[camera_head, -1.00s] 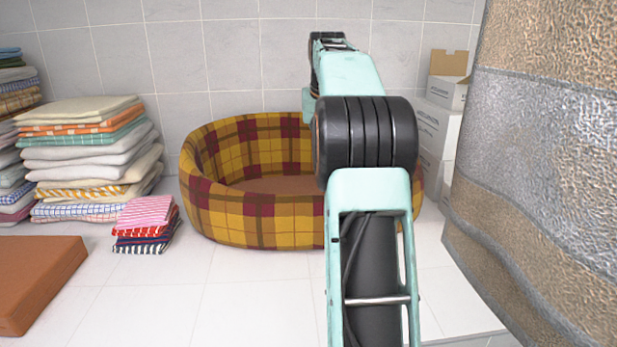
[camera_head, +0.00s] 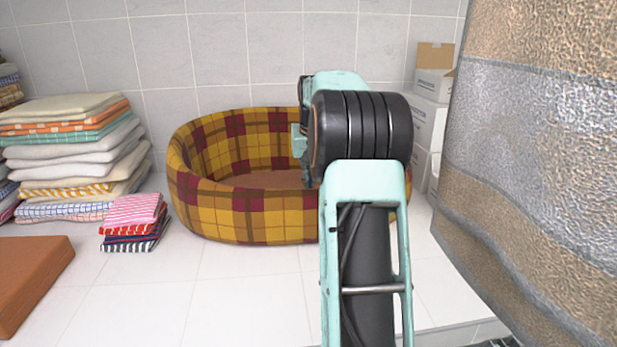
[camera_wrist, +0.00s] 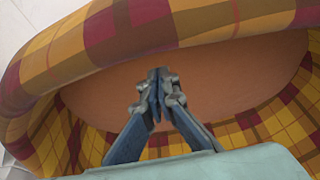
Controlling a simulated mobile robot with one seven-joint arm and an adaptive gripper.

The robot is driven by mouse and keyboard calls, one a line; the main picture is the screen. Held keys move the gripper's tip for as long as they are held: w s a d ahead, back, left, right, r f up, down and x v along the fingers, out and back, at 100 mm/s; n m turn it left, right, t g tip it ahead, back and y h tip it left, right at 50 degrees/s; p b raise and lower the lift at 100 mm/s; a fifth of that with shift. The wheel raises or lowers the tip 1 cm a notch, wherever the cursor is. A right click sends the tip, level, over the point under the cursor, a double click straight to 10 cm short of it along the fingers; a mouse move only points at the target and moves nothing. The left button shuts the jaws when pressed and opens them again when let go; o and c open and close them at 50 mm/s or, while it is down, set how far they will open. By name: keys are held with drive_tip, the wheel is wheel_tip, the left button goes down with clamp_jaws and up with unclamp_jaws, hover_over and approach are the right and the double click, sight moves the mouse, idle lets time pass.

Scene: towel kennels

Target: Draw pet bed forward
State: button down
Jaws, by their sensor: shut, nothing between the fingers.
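The pet bed (camera_head: 250,215) is a round plaid bed in yellow, maroon and brown with a brown cushion inside. It stands on the white tiled floor near the back wall. In the wrist view its rim (camera_wrist: 115,45) curves across the upper left and its brown cushion (camera_wrist: 240,80) fills the middle. My gripper (camera_wrist: 160,75) is shut and empty, over the cushion just inside the rim. I cannot tell whether it touches the bed. In the head view my arm hides the fingertips and the bed's right part.
A tall stack of folded towels (camera_head: 75,155) and a small striped pile (camera_head: 133,222) stand left of the bed. A brown block (camera_head: 30,280) lies front left. White boxes (camera_head: 430,120) stand behind right. A large hanging towel (camera_head: 540,140) fills the right side. Floor before the bed is clear.

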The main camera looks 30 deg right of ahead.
drive_tip(key=shift+s+a, duration=0.25)
drive_tip(key=shift+s, duration=0.15)
drive_tip(key=shift+f, duration=0.1)
drive_tip(key=shift+s, duration=0.15)
drive_tip(key=s+a+b, duration=0.3)
drive_tip(key=s, duration=0.4)
drive_tip(key=s+a+b, duration=0.4)
drive_tip(key=s, duration=0.3)
drive_tip(key=shift+s, duration=0.25)
drive_tip(key=shift+f, duration=0.1)
